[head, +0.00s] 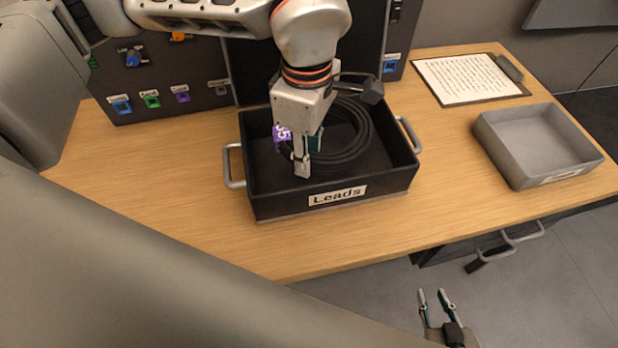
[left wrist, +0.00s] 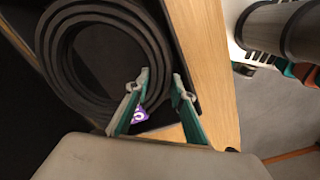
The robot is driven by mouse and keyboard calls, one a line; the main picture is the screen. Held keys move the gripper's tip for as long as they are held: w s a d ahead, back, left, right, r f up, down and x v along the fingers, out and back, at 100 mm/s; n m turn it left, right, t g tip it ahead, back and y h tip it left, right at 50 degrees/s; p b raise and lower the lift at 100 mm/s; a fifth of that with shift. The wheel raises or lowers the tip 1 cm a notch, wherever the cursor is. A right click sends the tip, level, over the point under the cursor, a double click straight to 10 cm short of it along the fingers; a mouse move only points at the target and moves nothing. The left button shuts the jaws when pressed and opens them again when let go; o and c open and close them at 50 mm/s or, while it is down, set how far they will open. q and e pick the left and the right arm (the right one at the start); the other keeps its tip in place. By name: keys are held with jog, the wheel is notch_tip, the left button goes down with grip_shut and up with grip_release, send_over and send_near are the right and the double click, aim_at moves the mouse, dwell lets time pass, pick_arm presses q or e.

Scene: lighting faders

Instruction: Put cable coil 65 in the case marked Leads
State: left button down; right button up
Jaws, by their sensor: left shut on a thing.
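The black cable coil 65 (head: 362,139) is within the walls of the open black case marked Leads (head: 282,205). Its purple tag ending in 5 (head: 281,137) is partly covered by my gripper. My left gripper (head: 308,158) points down into the case and is shut on the coil. The left wrist view shows the coil (left wrist: 62,62) as stacked loops, with the tag between the fingers (left wrist: 161,88). I cannot tell whether the coil touches the case floor. My right gripper (head: 433,293) is open and empty, low in front of the table.
A grey tray (head: 508,160) with a label stands at the right of the table. A clipboard (head: 465,78) lies behind it. A dark panel with coloured sockets (head: 165,85) stands at the back left. The wooden table (head: 150,180) is clear left of the case.

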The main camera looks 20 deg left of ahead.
aim_at(308, 182)
pick_arm(q)
jog(key=shift+f, duration=4.2)
jog(key=shift+f+b, duration=0.15)
jog(key=shift+b, duration=0.15)
jog(key=c, duration=2)
grip_release()
notch_tip(308, 182, up, 11)
jog(key=shift+r+p, duration=0.15)
jog(key=shift+p, duration=0.3)
jog(key=shift+r, duration=0.5)
